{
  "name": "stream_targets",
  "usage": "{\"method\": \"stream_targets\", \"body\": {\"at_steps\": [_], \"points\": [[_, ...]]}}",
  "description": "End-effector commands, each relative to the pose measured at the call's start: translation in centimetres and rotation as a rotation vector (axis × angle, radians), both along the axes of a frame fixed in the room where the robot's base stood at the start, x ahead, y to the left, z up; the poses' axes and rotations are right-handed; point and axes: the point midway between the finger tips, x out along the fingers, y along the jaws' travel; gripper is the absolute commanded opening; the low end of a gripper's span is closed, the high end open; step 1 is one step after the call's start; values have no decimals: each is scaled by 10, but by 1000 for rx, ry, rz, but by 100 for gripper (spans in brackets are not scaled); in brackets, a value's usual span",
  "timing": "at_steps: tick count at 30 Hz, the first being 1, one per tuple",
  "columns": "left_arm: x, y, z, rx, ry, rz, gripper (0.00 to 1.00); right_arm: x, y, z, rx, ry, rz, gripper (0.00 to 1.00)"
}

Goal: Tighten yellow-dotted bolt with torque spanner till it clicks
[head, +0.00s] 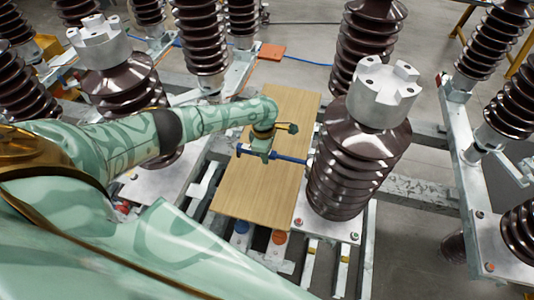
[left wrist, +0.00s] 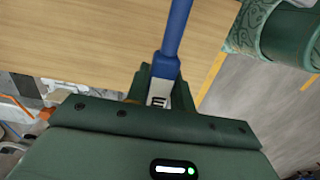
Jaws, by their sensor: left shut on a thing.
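My left gripper (head: 262,150) is shut on a blue torque spanner (head: 290,159) and holds it over the wooden board. The spanner lies crosswise, its right end close to the brown ribbed insulator. In the left wrist view the spanner's blue shaft (left wrist: 175,35) runs up from between the fingers of the left gripper (left wrist: 159,88). The insulator's base plate (head: 330,229) carries small bolts, one with a red mark (head: 298,222) and one bluish (head: 355,237). I cannot make out a yellow-dotted bolt. My right gripper is not in view.
The wooden board (head: 235,190) lies across the metal frame. A large ribbed insulator (head: 345,175) with a grey metal cap (head: 383,92) stands close to the right. More insulators stand left and behind. Blue (head: 242,227) and orange (head: 280,237) round caps sit at the board's near edge.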

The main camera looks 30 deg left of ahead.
Motion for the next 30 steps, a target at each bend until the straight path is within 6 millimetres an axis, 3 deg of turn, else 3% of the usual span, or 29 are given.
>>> {"method": "stream_targets", "body": {"at_steps": [2, 30], "points": [[1, 0, -7, -2, -3, -1, 0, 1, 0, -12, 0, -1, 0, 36], [0, -2, -2, -3, -2, 0, 0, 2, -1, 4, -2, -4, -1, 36]]}}
